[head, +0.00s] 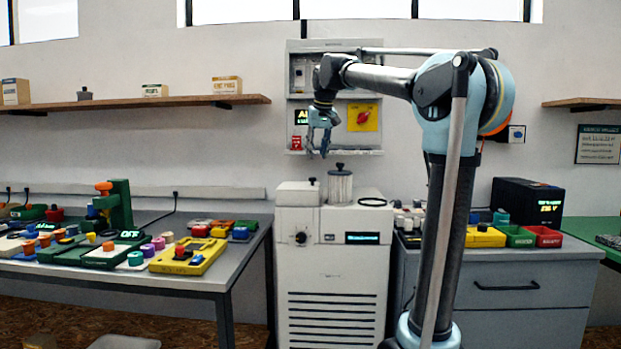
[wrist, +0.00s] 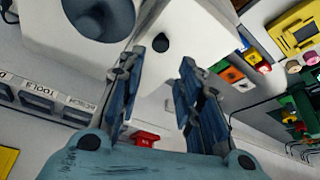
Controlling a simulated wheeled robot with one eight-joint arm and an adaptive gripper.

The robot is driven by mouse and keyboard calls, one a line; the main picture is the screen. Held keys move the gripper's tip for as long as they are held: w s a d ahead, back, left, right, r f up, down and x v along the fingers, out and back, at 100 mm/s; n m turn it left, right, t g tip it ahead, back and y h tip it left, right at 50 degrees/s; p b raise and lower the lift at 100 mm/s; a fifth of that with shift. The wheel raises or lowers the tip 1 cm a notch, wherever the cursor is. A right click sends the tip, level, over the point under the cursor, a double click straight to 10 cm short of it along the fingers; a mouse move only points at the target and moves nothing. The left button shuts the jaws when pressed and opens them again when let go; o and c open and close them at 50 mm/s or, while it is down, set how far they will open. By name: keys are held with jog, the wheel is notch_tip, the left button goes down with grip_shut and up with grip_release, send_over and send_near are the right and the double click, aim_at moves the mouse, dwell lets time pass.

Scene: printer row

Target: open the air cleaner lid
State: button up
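The air cleaner (head: 333,275) is a white floor cabinet with a dial, a small dark display and slots on its front. Its top carries a raised white block, seemingly the lid (head: 296,192), with a black knob (head: 312,181), and a clear cylinder (head: 340,187) with a black cap. My gripper (head: 321,152) hangs pointing down above the top, apart from it. In the wrist view the fingers (wrist: 174,75) are spread and empty, with a black knob (wrist: 161,45) on a white surface beyond the gap. The lid looks closed.
A black ring (head: 372,202) lies on the cabinet's top right. A cluttered workbench (head: 225,270) stands left and a grey drawer cabinet (head: 510,285) right.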

jog(key=x, duration=1)
jog(key=shift+f, duration=0.1)
grip_shut()
